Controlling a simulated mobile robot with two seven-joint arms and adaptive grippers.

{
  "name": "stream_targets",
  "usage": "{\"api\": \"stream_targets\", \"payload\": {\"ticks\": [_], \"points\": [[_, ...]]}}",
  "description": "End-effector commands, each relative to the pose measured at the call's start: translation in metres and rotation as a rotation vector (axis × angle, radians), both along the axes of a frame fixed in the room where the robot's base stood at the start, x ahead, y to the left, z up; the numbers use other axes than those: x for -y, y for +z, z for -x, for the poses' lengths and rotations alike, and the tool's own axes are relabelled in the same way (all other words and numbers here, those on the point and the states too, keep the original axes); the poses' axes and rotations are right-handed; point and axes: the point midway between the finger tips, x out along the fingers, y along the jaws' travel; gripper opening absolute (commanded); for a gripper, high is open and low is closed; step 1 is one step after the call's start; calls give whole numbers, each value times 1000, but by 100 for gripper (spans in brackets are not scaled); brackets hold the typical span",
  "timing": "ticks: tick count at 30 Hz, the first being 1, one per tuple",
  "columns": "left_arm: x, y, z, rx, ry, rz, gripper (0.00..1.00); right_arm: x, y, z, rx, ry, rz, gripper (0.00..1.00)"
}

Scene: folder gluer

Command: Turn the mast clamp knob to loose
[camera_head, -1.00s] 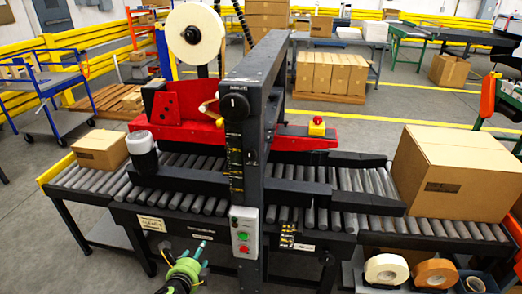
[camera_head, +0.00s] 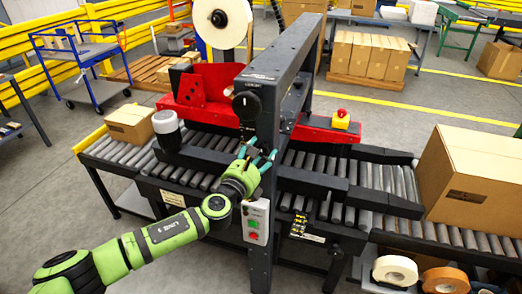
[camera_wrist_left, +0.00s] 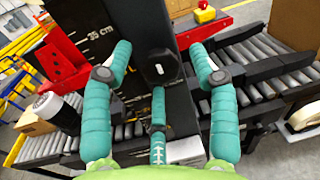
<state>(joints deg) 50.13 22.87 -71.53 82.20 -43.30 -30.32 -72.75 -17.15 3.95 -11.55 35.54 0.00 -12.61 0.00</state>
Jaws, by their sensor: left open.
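The mast clamp knob (camera_wrist_left: 160,70) is a small black knob with a white mark, on the black mast beside a scale marked 35 cm. In the left wrist view it sits between the teal fingers of my left gripper (camera_wrist_left: 161,60), which is open with a gap on either side. In the head view my left gripper (camera_head: 258,157) is in front of the mast (camera_head: 262,225) and hides this knob. I cannot tell the gripper's distance from the knob. My right gripper is not in view.
A larger round black knob (camera_head: 246,104) is higher on the mast. A control box (camera_head: 256,221) with green and red buttons is below the gripper. Roller conveyors (camera_head: 205,180) carry a small carton (camera_head: 130,123) at left and a large carton (camera_head: 478,183) at right.

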Motion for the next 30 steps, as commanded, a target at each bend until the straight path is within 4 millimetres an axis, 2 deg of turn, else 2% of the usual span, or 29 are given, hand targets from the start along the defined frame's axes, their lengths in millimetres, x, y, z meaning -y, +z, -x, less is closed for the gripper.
{"api": "stream_targets", "payload": {"ticks": [4,13,14,15,17,18,30], "points": [[4,0,-8,-1,1,1,59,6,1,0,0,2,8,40],[4,0,-10,-1,0,2,59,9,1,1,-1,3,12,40],[4,0,-10,-1,0,2,51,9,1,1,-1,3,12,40],[4,0,-10,-1,0,2,35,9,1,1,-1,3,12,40],[4,0,-10,-1,0,2,11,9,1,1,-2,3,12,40],[4,0,-10,-1,0,2,4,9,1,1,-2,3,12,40],[4,0,-10,-13,0,45,3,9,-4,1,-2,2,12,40]]}}
